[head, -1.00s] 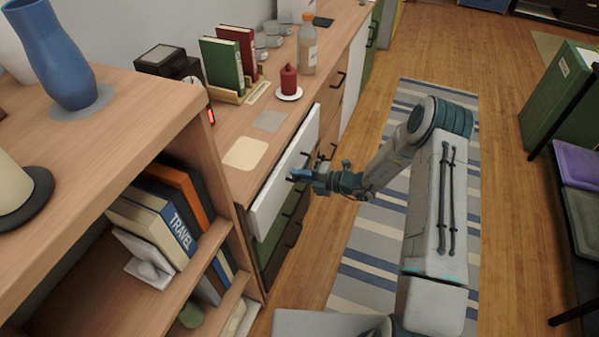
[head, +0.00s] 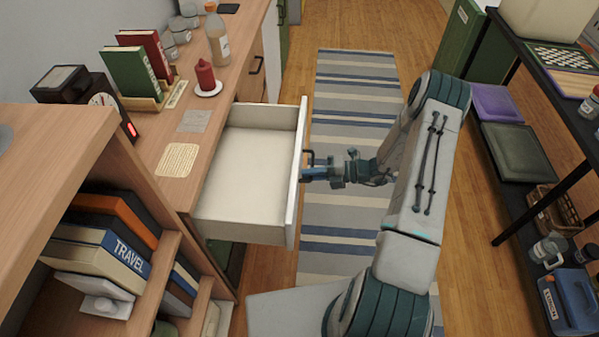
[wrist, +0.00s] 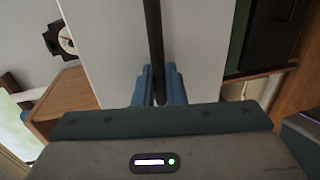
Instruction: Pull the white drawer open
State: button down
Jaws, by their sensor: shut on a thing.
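The white drawer (head: 296,190) stands well out from the wooden cabinet, and its pale inside shows empty in the head view. Its white front also fills the middle of the wrist view (wrist: 200,50). My gripper (head: 309,172) is at the outer face of the drawer front. In the wrist view its two blue fingers (wrist: 159,88) are shut on the dark bar handle (wrist: 153,35), one on each side of it. The far end of the handle also shows just above my fingers in the head view (head: 308,156).
The cabinet top (head: 205,105) holds a red candle (head: 206,76), a bottle (head: 217,38) and books (head: 134,74). A shelf with books (head: 110,250) stands at the near left. A black rack (head: 545,190) stands at the right. The striped rug (head: 345,110) is clear beyond my arm.

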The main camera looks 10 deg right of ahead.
jog(key=shift+d, duration=0.15)
jog(key=c, duration=1.9)
grip_release()
jog(key=b+v, duration=0.1)
jog(key=v, duration=1.2)
jog(key=shift+s+d, duration=0.2)
jog(key=shift+d, duration=0.15)
jog(key=shift+r, duration=0.1)
